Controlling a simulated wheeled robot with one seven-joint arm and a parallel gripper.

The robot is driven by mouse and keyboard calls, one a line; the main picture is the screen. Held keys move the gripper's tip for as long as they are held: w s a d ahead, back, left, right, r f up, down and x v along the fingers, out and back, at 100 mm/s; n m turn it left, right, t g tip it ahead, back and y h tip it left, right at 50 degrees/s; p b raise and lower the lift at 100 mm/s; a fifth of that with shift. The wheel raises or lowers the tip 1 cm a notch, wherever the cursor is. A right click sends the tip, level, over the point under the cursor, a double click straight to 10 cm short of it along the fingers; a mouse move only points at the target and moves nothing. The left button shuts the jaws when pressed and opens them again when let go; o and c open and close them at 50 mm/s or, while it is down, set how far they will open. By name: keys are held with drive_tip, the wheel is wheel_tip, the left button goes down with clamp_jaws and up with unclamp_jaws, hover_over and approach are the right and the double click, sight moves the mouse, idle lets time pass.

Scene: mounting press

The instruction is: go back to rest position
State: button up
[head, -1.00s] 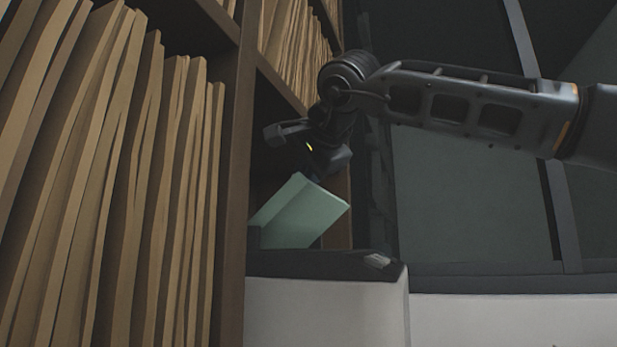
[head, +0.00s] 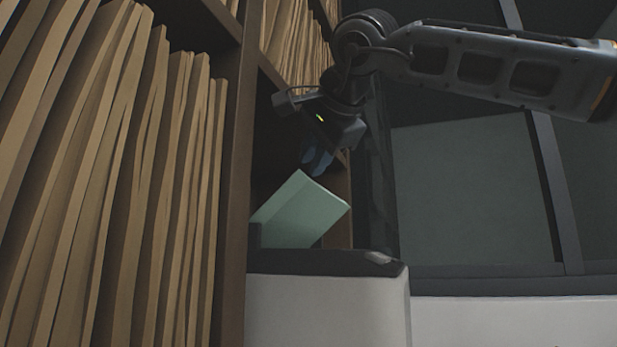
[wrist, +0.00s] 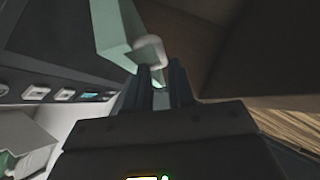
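My gripper (head: 316,162) hangs below the end of my arm in the head view, above a pale green slab-like block (head: 300,212). Its two bluish fingers are apart with nothing visible between them. In the wrist view my gripper (wrist: 162,78) shows the two dark fingers with a gap. The green block also shows in the wrist view (wrist: 112,28), beyond the fingertips and to the left. A small whitish rounded part (wrist: 150,52) appears just past the fingertips; I cannot tell what it belongs to.
The green block stands tilted on a white unit (head: 325,310) with a dark top. A wooden shelf (head: 237,180) packed with brown folders (head: 110,180) stands close on the left. Dark framed panels (head: 470,195) lie behind my arm. The wrist view shows a panel with buttons (wrist: 65,95).

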drive_tip(key=shift+v, duration=1.15)
drive_tip(key=shift+s, duration=0.1)
